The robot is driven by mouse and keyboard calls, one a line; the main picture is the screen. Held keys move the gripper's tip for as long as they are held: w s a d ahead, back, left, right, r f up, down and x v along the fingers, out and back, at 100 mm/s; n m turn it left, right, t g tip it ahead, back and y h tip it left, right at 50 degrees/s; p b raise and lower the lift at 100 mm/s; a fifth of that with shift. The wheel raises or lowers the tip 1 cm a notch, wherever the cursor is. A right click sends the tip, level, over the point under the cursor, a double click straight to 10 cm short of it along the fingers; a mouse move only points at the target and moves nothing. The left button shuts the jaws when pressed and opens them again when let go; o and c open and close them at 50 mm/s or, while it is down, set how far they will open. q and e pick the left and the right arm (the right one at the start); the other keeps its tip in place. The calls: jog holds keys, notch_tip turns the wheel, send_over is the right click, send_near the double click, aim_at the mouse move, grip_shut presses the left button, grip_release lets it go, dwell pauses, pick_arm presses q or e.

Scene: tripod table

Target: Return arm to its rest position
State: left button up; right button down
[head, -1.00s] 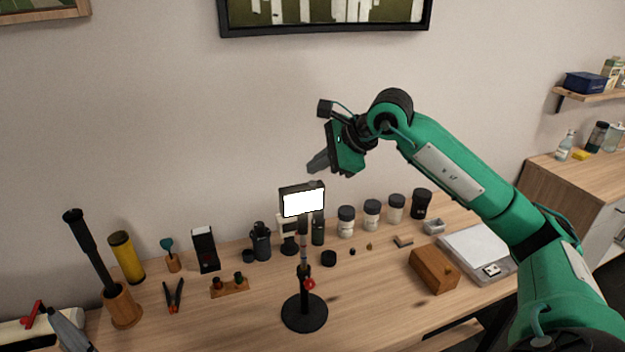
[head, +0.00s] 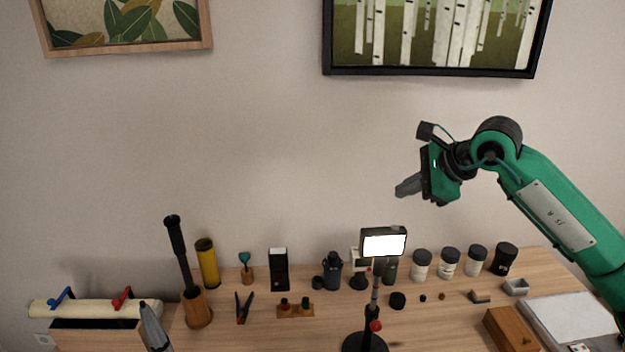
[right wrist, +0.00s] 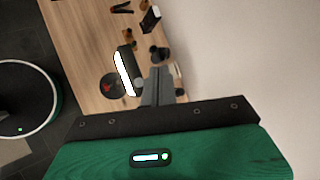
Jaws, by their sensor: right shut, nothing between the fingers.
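My right arm (head: 560,215) is green and reaches in from the right edge in the head view. Its gripper (head: 400,190) is raised in front of the wall, above and to the right of the lit panel, pointing left and slightly down. The grey fingers are shut and empty; they also show together in the right wrist view (right wrist: 158,85). At the lower left of the head view a grey tip of my left gripper (head: 155,328) shows beside a wooden box; most of it is out of frame, so its opening cannot be told.
The tripod with the lit panel (head: 383,243) stands on the wooden table (head: 300,335), apart from the right gripper. Behind it are several jars (head: 448,263). A wooden block (head: 508,330) and a scale (head: 575,318) lie right. A dark-handled tool in a wooden holder (head: 197,308) stands left.

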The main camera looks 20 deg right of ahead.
jog(key=s+a+m+t+y, duration=0.2)
jog(key=a+m+y, duration=0.3)
jog(key=a+y, duration=0.3)
jog(key=s+a+m+t+y, duration=0.2)
jog(key=a+m+y, duration=0.3)
jog(key=a, duration=0.6)
jog(key=s+d+f+m+t+h, duration=0.15)
jog(key=d+f+m+h, duration=0.25)
jog(key=f+m+h, duration=0.55)
jog(key=s+d+f+m+h, duration=0.3)
jog(key=f+m, duration=0.4)
jog(key=m, duration=0.6)
jog(key=s+d+f+m+t+h, duration=0.1)
jog(key=d+f+m+h, duration=0.3)
jog(key=f+m+h, duration=0.55)
jog(key=s+a+f+m+g+y, duration=0.3)
jog(key=s+f+g, duration=0.35)
jog(key=s, duration=0.45)
jog(key=s+a+f+m+g+y, duration=0.25)
jog(key=s+f+m+g, duration=0.2)
jog(key=s+f, duration=0.4)
notch_tip(320, 180, down, 28)
jog(key=s+n+g, duration=0.1)
jog(key=s+d+f+g, duration=0.1)
jog(key=s+d+f, duration=0.2)
jog(key=s+f, duration=1.7)
jog(key=shift+f+g+h, duration=0.35)
jog(key=shift+f+h, duration=0.05)
jog(key=shift+h, duration=0.05)
